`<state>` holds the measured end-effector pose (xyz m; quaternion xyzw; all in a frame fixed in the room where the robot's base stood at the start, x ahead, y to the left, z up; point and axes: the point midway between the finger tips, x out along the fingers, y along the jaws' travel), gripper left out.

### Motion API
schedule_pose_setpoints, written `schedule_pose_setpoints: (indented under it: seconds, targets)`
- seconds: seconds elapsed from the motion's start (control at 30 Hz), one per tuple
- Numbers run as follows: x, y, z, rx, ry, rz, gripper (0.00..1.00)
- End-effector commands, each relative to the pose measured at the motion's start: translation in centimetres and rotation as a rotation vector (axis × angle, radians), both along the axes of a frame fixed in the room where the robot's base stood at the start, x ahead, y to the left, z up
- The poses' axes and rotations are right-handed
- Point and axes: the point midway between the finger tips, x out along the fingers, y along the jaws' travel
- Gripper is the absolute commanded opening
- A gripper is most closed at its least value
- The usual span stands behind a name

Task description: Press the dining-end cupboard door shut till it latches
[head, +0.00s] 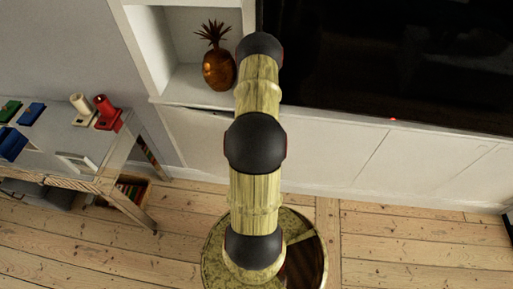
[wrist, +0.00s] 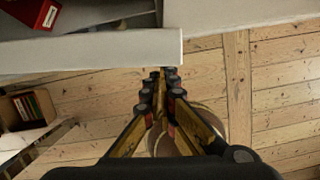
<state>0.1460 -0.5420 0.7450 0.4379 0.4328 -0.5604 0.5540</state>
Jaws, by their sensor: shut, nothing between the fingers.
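The white cupboard door (head: 200,146) is in the low unit left of centre in the head view. A dark gap shows along its top, so it stands slightly ajar. In the wrist view the door (wrist: 90,53) is a pale panel across the upper left, its right end apart from the neighbouring white front (wrist: 235,12). My gripper (wrist: 162,75) is shut and empty, its fingertips at the door's near face close to its right end. I cannot tell whether they touch. In the head view my arm hides the gripper and part of the unit.
A red item (wrist: 36,12) shows behind the door. A pineapple ornament (head: 219,68) stands in the niche above the unit. A dark television screen (head: 400,60) fills the upper right.

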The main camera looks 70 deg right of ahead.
Motion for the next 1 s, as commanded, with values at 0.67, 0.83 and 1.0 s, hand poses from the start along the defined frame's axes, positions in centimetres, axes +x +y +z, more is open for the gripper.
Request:
schedule_pose_setpoints:
  seconds: [0.67, 0.83, 1.0]
  targets:
    - [-0.9, -1.5, 0.0, 0.0, 0.0, 0.022, 0.0]
    - [-0.8, -1.5, 0.0, 0.0, 0.0, 0.022, 0.0]
    - [0.3, -1.1, -0.1, 0.0, 0.0, 0.025, 0.0]
